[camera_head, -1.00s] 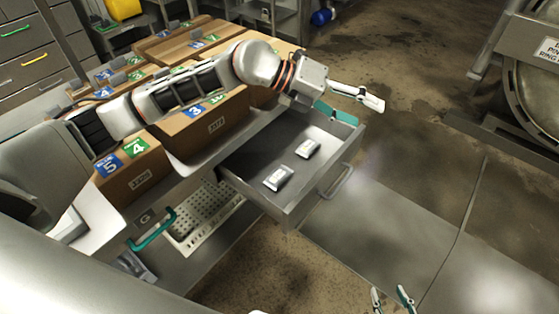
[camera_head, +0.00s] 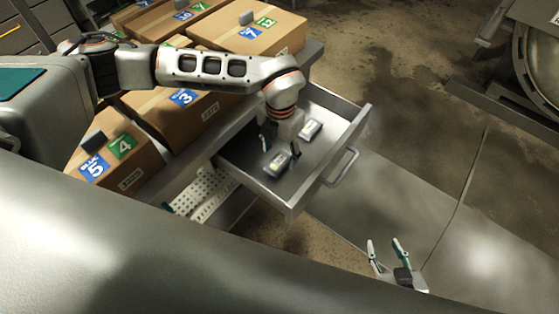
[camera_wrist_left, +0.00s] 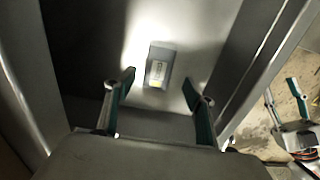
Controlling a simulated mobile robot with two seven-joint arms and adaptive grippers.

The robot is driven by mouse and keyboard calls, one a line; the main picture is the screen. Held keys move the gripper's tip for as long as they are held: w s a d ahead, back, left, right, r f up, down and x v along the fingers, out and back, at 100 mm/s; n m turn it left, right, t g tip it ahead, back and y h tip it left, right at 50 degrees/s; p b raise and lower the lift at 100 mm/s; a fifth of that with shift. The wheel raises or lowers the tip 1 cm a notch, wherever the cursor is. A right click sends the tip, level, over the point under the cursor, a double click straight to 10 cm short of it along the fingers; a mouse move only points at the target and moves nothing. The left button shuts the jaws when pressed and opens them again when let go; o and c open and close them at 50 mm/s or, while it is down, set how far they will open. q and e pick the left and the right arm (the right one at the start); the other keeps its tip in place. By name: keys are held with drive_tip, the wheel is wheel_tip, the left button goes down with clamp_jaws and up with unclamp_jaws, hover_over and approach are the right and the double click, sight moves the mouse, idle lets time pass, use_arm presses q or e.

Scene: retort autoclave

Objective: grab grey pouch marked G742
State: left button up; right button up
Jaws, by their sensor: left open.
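Two small grey pouches with pale labels lie flat in the open drawer: a near pouch (camera_head: 277,164) and a far pouch (camera_head: 311,129). The print on them is too small to read, so I cannot tell which is G742. My left gripper (camera_head: 280,147) points down over the drawer, open and empty, with its fingers about the near pouch in the picture. In the left wrist view a single pouch (camera_wrist_left: 158,66) lies ahead, between and beyond the open fingertips (camera_wrist_left: 158,78). My right gripper (camera_head: 384,242) is open and empty, away from the drawer near the bottom of the head view.
The grey drawer (camera_head: 302,196) has raised walls and a front handle (camera_head: 343,167). Cardboard boxes (camera_head: 205,113) with numbered blue and green labels stand on the bench behind it. A white perforated tray (camera_head: 198,196) lies below left.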

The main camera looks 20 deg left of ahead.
sight(280, 160)
use_arm(q)
wheel_tip(280, 160, down, 4)
drive_tip(key=shift+w+a, duration=0.15)
drive_tip(key=c, duration=1.2)
drive_tip(key=shift+r, duration=0.1)
